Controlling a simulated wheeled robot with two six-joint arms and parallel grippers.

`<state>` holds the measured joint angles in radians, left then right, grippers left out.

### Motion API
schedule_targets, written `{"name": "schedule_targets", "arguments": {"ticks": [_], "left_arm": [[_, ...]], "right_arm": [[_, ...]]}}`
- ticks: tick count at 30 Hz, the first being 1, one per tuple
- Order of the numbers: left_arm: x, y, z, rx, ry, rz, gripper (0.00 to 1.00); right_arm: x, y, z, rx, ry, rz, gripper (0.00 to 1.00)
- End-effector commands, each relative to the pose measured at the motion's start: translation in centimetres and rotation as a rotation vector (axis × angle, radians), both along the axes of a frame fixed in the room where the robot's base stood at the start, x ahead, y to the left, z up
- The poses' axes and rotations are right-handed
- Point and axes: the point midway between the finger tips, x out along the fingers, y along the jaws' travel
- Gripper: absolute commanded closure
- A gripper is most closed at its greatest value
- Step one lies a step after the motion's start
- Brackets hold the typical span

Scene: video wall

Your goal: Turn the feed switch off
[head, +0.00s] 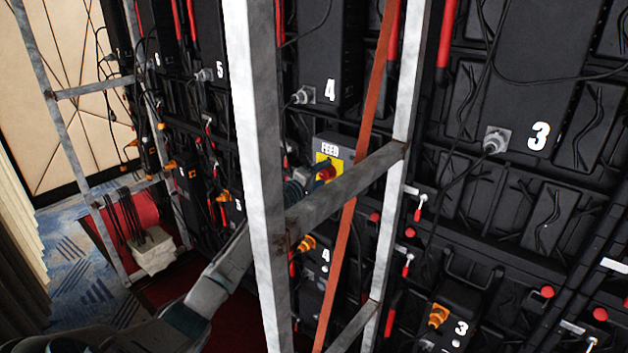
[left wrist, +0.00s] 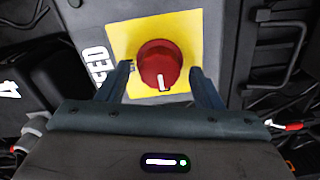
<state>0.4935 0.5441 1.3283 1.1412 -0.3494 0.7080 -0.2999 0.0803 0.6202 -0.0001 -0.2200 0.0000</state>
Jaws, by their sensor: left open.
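The feed switch is a red round knob (left wrist: 160,65) on a yellow plate (left wrist: 140,32), fixed to a grey box marked FEED (head: 335,146). In the left wrist view the knob's white mark points toward the bottom of the picture. A dark marking on the plate is partly hidden by the left-hand finger. My left gripper (left wrist: 160,76) is open, with one finger on each side of the knob. I see gaps beside the knob; contact cannot be told. In the head view the knob (head: 327,173) shows beside a metal crossbar that hides much of the gripper. My right gripper is out of view.
A pale metal upright (head: 257,150) and a crossbar (head: 345,188) stand in front of my left arm. An orange-red strap (head: 366,120) runs down past the box. Black panels with cables and red handles (head: 447,35) surround it.

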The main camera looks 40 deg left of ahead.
Motion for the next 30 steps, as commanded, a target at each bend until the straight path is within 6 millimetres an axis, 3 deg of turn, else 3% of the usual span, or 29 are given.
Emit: {"name": "schedule_targets", "arguments": {"ticks": [18, 30], "left_arm": [[-9.2, 0.8, 0.0, 0.004, 0.003, 0.001, 0.40], [-10.6, 0.9, 0.0, -0.001, 0.000, -0.001, 0.40]], "right_arm": [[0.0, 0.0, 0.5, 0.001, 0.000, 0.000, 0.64], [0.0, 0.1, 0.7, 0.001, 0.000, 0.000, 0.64]]}}
